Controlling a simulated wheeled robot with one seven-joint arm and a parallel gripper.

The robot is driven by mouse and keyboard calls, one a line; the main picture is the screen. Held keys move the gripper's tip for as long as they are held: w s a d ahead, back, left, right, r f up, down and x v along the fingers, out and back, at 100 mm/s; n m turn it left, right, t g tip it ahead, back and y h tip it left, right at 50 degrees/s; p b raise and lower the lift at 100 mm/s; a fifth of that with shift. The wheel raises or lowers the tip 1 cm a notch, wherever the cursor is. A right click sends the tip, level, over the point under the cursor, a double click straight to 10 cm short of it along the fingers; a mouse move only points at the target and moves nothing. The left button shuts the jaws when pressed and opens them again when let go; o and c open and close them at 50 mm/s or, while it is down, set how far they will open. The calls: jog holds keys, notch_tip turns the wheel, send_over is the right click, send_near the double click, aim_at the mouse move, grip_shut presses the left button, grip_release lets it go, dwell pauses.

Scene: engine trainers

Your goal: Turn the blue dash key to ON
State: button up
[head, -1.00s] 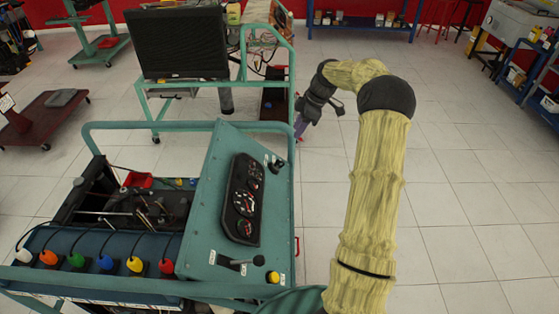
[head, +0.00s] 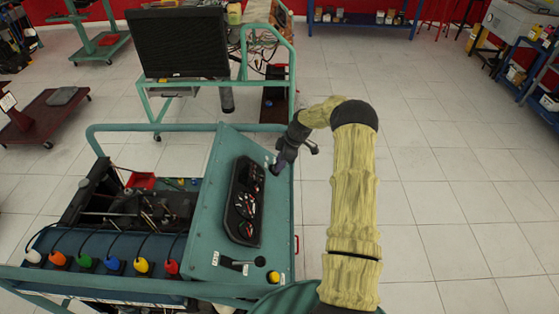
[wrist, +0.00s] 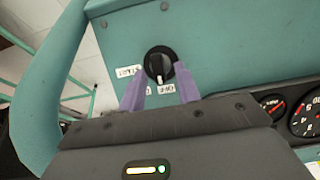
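In the wrist view a round black switch (wrist: 151,58) with a pale-tipped bar across its face sits on the teal dash panel (wrist: 215,45). Its bar points down in the picture, slightly right. I see no blue on it. Small white labels (wrist: 128,71) sit left of and below it, too small to read surely. My gripper (wrist: 160,68) is open, with one purple finger on each side of the switch; I cannot tell whether they touch it. In the head view my gripper (head: 274,169) is at the panel's upper right and hides the switch.
The black gauge cluster (head: 243,202) lies left of and below my gripper on the sloping panel (head: 207,225). A teal frame rail (head: 150,127) runs behind. Clear tiled floor (head: 440,190) lies to the right.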

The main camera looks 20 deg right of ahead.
jog(key=shift+a+f, duration=0.1)
jog(key=shift+f, duration=0.2)
grip_shut()
